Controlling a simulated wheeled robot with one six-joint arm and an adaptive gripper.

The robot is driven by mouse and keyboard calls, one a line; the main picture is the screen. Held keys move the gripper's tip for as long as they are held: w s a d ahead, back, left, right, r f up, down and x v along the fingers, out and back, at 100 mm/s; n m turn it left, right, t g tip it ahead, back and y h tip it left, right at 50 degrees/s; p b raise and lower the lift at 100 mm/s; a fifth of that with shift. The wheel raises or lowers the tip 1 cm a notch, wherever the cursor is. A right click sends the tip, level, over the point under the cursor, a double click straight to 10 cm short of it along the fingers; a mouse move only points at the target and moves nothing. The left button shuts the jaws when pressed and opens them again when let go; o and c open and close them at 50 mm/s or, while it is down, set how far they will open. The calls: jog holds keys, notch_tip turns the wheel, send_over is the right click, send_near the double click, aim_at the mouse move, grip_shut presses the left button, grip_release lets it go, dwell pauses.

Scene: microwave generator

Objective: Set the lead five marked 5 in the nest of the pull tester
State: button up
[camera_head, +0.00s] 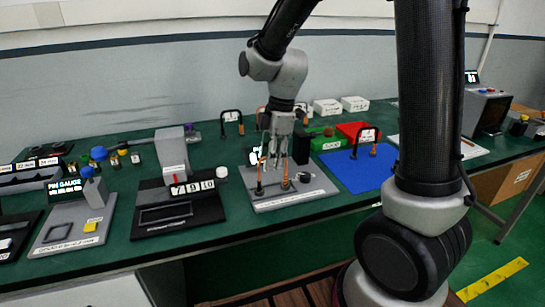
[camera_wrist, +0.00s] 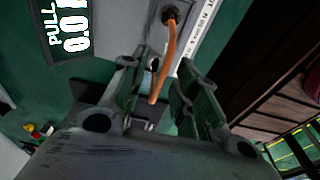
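The pull tester (camera_head: 318,190) is a grey plate with a dark display at its back. In the wrist view its display (camera_wrist: 63,30) reads PULL 0.0. Two orange rods (camera_head: 285,176) stand on the plate. In the wrist view one orange rod (camera_wrist: 168,50) rises from a black socket into the gap between my fingers. My gripper (camera_head: 281,158) points down over the plate, fingers apart, with nothing visibly clamped. A black looped lead (camera_head: 366,136) with a white tag stands on the blue mat. Its tag is too small to read, so I cannot tell which lead is five.
The blue mat (camera_head: 352,178) lies right of the tester, with red (camera_head: 352,129) and green blocks behind. Another looped lead (camera_head: 232,117) stands at the back. A black-based device (camera_head: 190,213) with a grey column stands left. Green table shows between the fixtures.

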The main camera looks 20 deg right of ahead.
jog(key=shift+r, duration=0.1)
notch_tip(320, 180, up, 12)
jog(key=d, duration=0.2)
jog(key=s+d+r+m+t+h, duration=0.1)
jog(key=s+d+m+t, duration=0.1)
jog(key=s+d+m, duration=0.4)
jog(key=s+d+m+t, duration=0.2)
jog(key=s+d+m, duration=0.5)
jog(key=s+m, duration=0.5)
jog(key=shift+s+r+h, duration=0.35)
jog(key=shift+s+h, duration=0.05)
jog(key=shift+s, duration=0.1)
